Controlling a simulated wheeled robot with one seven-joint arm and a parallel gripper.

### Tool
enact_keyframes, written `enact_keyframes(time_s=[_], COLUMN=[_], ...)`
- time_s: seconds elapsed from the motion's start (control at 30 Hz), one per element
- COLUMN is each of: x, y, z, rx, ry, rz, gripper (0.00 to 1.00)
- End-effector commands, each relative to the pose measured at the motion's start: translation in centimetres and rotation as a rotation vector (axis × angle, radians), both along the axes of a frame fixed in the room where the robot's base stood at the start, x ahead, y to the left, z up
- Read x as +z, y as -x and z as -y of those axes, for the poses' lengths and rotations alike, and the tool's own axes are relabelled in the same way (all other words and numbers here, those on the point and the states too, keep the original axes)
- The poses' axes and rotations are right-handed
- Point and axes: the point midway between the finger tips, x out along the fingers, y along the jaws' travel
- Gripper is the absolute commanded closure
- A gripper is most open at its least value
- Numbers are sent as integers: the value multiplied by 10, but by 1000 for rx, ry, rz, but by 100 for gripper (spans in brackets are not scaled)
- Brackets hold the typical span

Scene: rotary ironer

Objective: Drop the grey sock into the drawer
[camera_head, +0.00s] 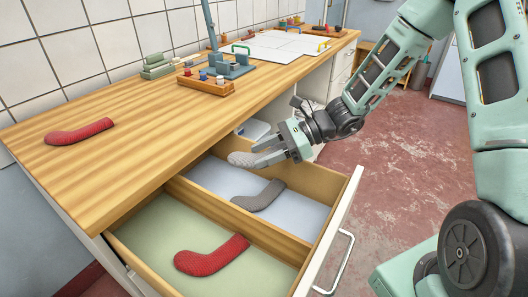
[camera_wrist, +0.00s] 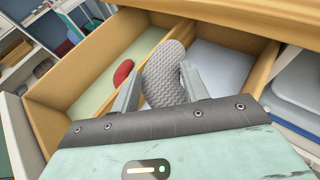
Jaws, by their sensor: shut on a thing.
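My gripper (camera_head: 268,152) is shut on a light grey knitted sock (camera_head: 243,158), held above the open drawer near the bench's front edge. In the wrist view the held sock (camera_wrist: 166,72) stands up between the two fingers. The drawer (camera_head: 312,255) is pulled out and split by a wooden divider. Its rear compartment has a pale blue floor (camera_head: 215,180) and holds a darker grey sock (camera_head: 258,197). Its near compartment has a green floor (camera_head: 150,222) and holds a red sock (camera_head: 212,257), partly seen in the wrist view (camera_wrist: 122,73).
Another red sock (camera_head: 80,132) lies on the wooden bench top (camera_head: 150,115), whose edge overhangs the drawer's back. A wooden tray of small items (camera_head: 205,84) and a white board (camera_head: 285,47) stand farther along. The drawer handle (camera_head: 343,262) sticks out over red floor.

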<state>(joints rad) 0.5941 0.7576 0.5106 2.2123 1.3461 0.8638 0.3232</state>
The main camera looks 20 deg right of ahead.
Motion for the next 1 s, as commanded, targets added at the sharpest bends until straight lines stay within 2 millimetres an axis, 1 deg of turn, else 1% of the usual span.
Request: enact_keyframes(time_s=[0.03, 0.27, 0.3, 0.37, 0.4, 0.67, 0.77, 0.87, 1.0], x=[-4, -3, -3, -3, -3, -2, 0, 5, 16], y=[0, 0, 0, 0, 0, 0, 0, 2, 7], z=[0, 0, 0, 0, 0, 0, 5, 16, 43], rx=[0, 0, 0, 0, 0, 0, -3, -3, -6], ry=[0, 0, 0, 0, 0, 0, 0, 1, 3], rz=[0, 0, 0, 0, 0, 0, 1, 3, 4], gripper=[84, 84, 53, 36, 30, 30, 30, 30, 30])
